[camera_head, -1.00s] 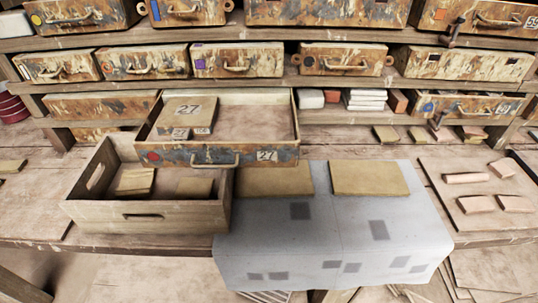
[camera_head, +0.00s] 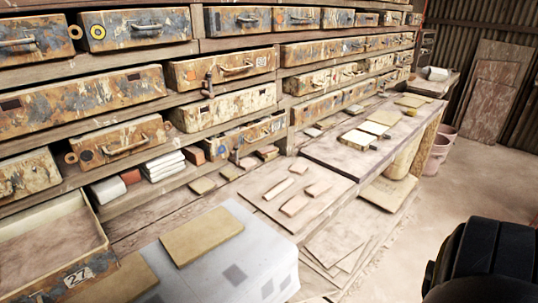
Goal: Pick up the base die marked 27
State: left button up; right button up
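The base die marked 27 is not in view now. The open drawer labelled 27 (camera_head: 92,271) is cut off at the lower left, and only its bare right part and front corner show. No gripper fingers are in view. A black rounded part at the lower right edge looks like a piece of my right arm, and no gripper can be made out on it.
Rusty drawers (camera_head: 125,140) fill the shelves on the left and run back. A grey cloth (camera_head: 240,262) with a tan slab (camera_head: 202,235) lies on the bench. A board (camera_head: 262,203) holds several pinkish pieces. Open floor (camera_head: 460,200) lies to the right.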

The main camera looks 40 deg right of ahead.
aim_at(361, 140)
jog(key=u, duration=2.05)
jog(key=k, duration=1.85)
jog(key=z, duration=3.55)
